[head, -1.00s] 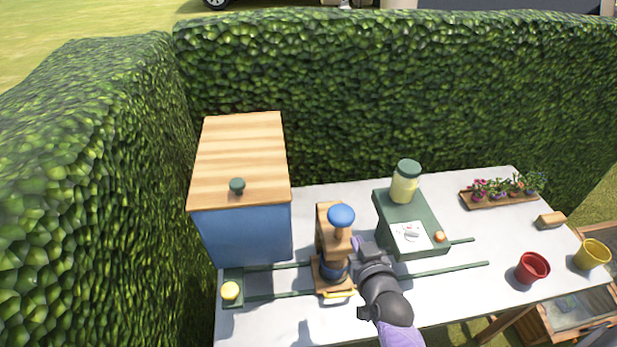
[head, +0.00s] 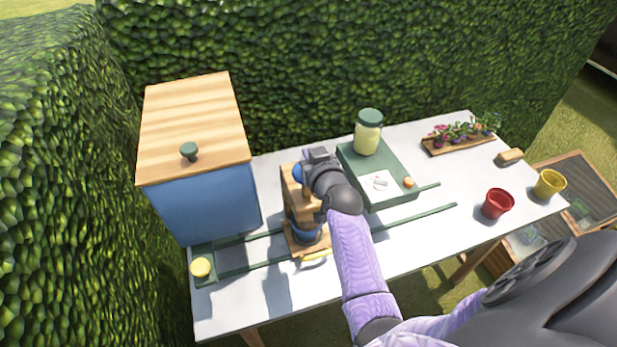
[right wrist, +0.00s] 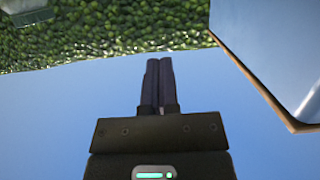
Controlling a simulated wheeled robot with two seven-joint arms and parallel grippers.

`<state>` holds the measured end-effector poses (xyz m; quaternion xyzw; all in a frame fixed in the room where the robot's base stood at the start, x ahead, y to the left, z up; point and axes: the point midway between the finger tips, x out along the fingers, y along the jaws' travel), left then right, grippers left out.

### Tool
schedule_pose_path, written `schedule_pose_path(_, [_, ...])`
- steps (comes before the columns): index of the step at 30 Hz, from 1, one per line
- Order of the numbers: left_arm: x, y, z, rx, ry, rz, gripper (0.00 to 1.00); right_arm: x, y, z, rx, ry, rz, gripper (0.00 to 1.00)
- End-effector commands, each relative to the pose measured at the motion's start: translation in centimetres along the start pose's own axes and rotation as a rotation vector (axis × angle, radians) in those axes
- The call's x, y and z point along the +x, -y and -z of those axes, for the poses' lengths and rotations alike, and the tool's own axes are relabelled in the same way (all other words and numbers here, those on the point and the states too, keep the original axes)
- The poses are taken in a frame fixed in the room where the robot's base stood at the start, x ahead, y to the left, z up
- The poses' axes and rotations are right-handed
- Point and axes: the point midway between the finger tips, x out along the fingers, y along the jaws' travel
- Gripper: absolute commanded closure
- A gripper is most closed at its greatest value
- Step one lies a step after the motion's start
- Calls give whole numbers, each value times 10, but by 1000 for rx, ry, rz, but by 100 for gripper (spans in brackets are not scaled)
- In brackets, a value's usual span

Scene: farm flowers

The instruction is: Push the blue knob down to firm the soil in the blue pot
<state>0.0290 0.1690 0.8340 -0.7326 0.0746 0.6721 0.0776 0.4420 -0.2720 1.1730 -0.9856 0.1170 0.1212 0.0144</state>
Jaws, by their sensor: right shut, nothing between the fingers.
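The wooden press (head: 292,188) stands on the table over the green rails. Its blue knob (head: 297,174) is at the top, mostly hidden by my right gripper (head: 316,154). The blue pot (head: 304,234) sits in the base of the press, below the knob, partly covered by my arm. The soil inside it is hidden. My right gripper is at the knob's height, over or beside it; I cannot tell whether it touches. In the right wrist view its fingers (right wrist: 158,84) are shut together with nothing between them. My left gripper is not in view.
A blue cabinet (head: 207,200) with a wooden roof stands left of the press. A green tray (head: 400,192) with a yellow jar (head: 368,137) is to the right. Red (head: 497,204) and yellow pots (head: 548,184) and a flower tray (head: 430,150) stand further right. A hedge closes the back.

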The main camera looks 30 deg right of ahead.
Motion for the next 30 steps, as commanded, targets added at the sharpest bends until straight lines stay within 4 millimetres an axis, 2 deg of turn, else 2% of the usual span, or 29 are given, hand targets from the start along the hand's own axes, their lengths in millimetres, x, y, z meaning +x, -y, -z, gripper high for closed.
schedule_pose_path(1, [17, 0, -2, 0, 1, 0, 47, 13, 0, -8, 1, -2, 1, 100])
schedule_pose_path(6, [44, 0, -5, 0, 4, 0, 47, 18, 0, -33, 1, 2, 0, 100])
schedule_pose_path(11, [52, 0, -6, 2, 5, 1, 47, 20, 0, -40, 1, 2, 0, 100])
schedule_pose_path(22, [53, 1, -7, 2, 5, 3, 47, 20, 0, -41, 0, 2, 0, 100])
schedule_pose_path(30, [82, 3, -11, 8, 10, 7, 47, 31, 0, -87, -3, 6, 1, 100])
